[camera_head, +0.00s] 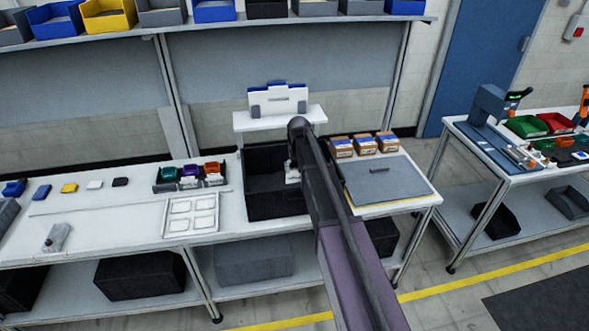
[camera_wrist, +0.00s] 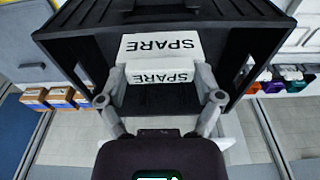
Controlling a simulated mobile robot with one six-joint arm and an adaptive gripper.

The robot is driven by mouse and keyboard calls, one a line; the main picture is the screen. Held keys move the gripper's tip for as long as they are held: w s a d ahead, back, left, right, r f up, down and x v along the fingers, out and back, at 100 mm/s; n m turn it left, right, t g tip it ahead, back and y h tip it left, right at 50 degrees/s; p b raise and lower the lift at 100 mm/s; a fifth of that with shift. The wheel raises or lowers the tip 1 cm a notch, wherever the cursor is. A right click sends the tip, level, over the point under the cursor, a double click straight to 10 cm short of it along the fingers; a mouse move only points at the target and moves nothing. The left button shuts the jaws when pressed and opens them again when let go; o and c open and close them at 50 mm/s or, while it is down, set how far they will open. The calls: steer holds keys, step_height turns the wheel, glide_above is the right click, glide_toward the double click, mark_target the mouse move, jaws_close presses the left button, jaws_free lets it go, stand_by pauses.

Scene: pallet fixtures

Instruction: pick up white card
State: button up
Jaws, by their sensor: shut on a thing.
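A white card-like piece (camera_wrist: 160,73) marked SPARE, upside down in the wrist view, sits between the two fingers of my gripper (camera_wrist: 162,88). The fingers press on its left and right sides. A second, wider white face (camera_wrist: 160,46) marked SPARE shows just beyond it; I cannot tell whether it is a separate piece. Both show against the black bin (camera_wrist: 75,48). In the head view, my gripper (camera_head: 292,171) is at the right part of the black bin (camera_head: 262,205), with a bit of white showing at its tip. My arm hides part of the bin there.
A display stand (camera_head: 277,101) rises behind the bin. A white tray (camera_head: 190,214) and small coloured bins (camera_head: 190,175) are left. The worktop farther left has free room.

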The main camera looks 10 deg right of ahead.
steer(key=shift+r+p, duration=0.4)
steer(key=shift+r, duration=0.25)
steer(key=shift+f, duration=0.15)
